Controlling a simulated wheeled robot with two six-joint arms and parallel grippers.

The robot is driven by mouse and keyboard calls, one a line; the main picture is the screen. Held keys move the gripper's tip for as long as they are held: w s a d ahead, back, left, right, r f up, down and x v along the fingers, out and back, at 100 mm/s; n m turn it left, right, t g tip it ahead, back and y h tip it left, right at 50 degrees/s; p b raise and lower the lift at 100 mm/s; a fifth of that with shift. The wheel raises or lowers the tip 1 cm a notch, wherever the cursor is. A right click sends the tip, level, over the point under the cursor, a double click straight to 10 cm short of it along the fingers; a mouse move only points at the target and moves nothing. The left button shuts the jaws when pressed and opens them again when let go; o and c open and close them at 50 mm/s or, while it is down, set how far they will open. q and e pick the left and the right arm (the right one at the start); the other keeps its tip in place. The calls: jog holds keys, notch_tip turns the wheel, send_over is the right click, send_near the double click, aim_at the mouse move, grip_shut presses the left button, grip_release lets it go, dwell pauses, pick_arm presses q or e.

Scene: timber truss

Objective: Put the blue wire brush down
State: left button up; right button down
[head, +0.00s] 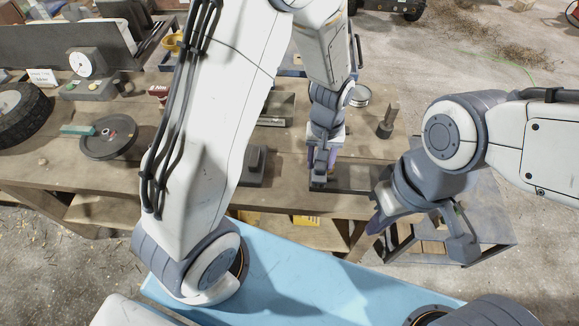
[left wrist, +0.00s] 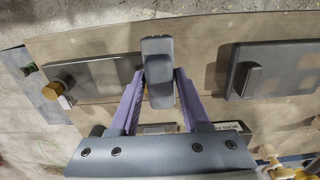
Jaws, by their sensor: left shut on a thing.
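My left gripper (head: 321,168) points down over the workbench in the head view. In the left wrist view its purple fingers (left wrist: 153,100) are closed on a grey-blue rounded block, the blue wire brush (left wrist: 158,72). The brush covers part of a grey plate (left wrist: 105,75) behind it. Its bristles are hidden, and I cannot tell whether it touches the surface below. My right gripper (head: 420,232) is empty beyond the bench's right end, its fingers apart.
A grey metal stand (head: 490,215) is at right.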

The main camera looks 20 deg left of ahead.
pick_arm(q)
jog(key=w+a+f+p, duration=0.1)
jog(key=a+f, duration=0.2)
jog(key=w+a+f+p, duration=0.1)
jog(key=w+a+f, duration=0.1)
jog(key=a+f, duration=0.1)
jog(key=w+a+f+p, duration=0.1)
jog(key=a+f, duration=0.2)
jog(key=f, duration=0.1)
jog(key=shift+w+a+p, duration=0.35)
jog(key=shift+a+p, duration=0.05)
jog(key=shift+f, duration=0.2)
jog(key=shift+f, duration=0.2)
jog(key=o, duration=1.2)
